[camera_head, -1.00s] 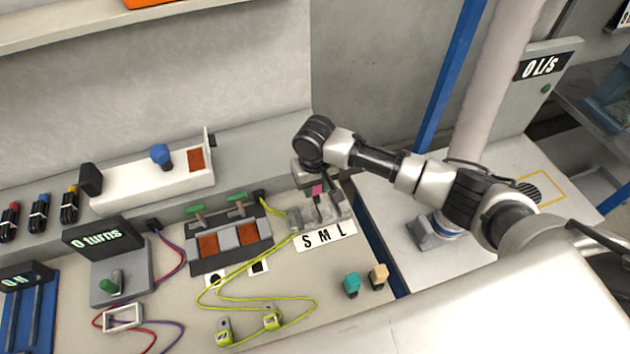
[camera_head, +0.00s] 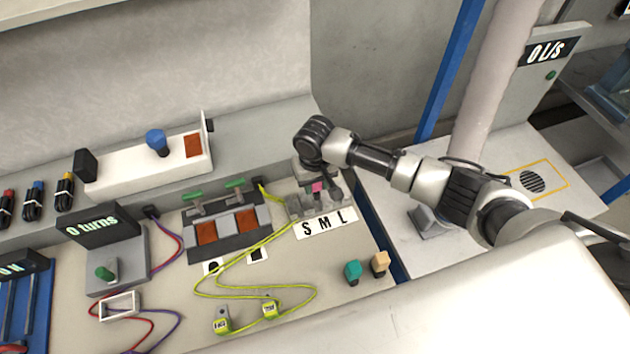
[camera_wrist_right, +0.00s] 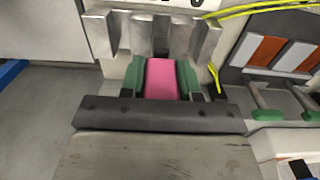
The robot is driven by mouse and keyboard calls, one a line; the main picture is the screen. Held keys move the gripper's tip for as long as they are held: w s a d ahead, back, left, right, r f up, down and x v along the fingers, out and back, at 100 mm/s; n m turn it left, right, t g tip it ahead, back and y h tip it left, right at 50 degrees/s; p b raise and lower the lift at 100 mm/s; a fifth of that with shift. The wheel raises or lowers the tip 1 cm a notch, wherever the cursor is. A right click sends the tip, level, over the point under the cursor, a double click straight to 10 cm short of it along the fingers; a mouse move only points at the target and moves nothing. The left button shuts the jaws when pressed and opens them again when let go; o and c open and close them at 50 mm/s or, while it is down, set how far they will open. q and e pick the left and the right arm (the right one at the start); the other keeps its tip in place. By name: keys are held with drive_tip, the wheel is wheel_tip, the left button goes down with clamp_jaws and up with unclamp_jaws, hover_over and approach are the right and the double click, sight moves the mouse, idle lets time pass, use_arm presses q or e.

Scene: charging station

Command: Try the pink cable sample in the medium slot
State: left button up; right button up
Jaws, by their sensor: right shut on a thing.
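The pink cable sample (camera_wrist_right: 162,80) is held between the green-padded fingers of my right gripper (camera_wrist_right: 161,78) in the right wrist view. In the head view the right gripper (camera_head: 319,188) points down at the grey slotted block behind the S M L label (camera_head: 324,224), and a bit of the pink sample (camera_head: 318,188) shows. In the wrist view the slotted metal block (camera_wrist_right: 112,32) is right at the sample's far end. I cannot tell how far the sample sits in a slot, and the gripper partly hides the block. My left gripper is not in view.
A teal block (camera_head: 352,270) and a tan block (camera_head: 380,262) stand at the front right of the bench. Yellow cables (camera_head: 250,288) loop left of them. A panel with green levers (camera_head: 228,225) stands just left of the slotted block.

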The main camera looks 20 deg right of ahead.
sight(315, 193)
drive_tip(key=shift+r, duration=0.1)
idle(0.3)
drive_tip(key=shift+p, duration=0.45)
drive_tip(key=shift+p, duration=0.55)
idle(0.8)
drive_tip(key=shift+p, duration=0.3)
drive_tip(key=shift+f+b, duration=1.3)
drive_tip(key=shift+f, duration=1.05)
drive_tip(key=o, duration=1.1)
drive_tip(key=shift+c, duration=0.2)
drive_tip(key=shift+r, duration=0.1)
wheel_tip(315, 193, up, 11)
drive_tip(key=shift+f+b, duration=0.15)
drive_tip(key=shift+b, duration=0.25)
